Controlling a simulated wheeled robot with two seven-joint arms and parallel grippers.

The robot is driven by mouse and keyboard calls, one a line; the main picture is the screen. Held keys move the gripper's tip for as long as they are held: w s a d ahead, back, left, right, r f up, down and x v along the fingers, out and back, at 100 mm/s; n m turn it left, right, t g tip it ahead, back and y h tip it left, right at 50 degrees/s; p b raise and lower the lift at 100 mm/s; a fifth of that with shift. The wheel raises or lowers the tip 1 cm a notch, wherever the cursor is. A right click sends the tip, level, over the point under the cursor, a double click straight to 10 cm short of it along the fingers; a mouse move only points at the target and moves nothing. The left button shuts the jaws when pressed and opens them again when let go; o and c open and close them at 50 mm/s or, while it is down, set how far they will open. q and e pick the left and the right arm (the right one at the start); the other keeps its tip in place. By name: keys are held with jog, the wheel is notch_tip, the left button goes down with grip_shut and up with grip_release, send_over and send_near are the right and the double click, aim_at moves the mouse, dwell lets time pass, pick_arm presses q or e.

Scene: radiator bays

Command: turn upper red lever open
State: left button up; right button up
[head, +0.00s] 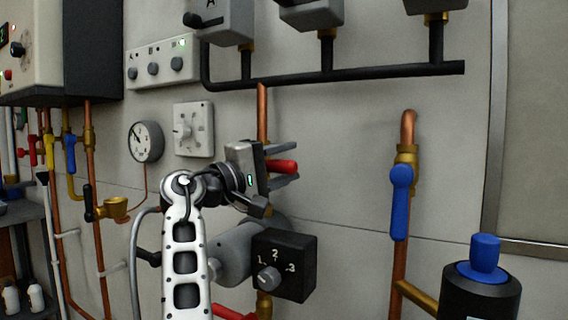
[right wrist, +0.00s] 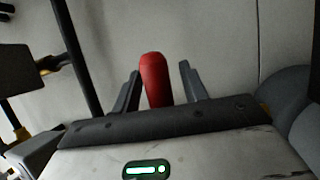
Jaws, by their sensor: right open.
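The upper red lever (head: 283,167) sticks out to the right from the copper pipe in the head view, roughly level. In the right wrist view the red lever (right wrist: 154,80) stands between the two fingers. My right gripper (head: 287,166) is open around the lever, one finger on each side, with a gap showing on both sides. The right gripper also shows in the wrist view (right wrist: 160,85). The valve body behind the lever is hidden by my gripper. My left gripper is not in view.
A black box with a numbered knob (head: 284,264) and a grey pump (head: 234,253) sit just below my gripper. A lower red lever (head: 233,313) shows at the bottom edge. A blue lever (head: 400,200) hangs on the right pipe. A dial plate (head: 194,130) is on the wall.

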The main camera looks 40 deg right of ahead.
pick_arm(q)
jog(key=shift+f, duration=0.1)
pick_arm(e)
grip_shut()
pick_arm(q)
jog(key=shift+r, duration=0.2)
pick_arm(e)
jog(key=shift+r, duration=0.1)
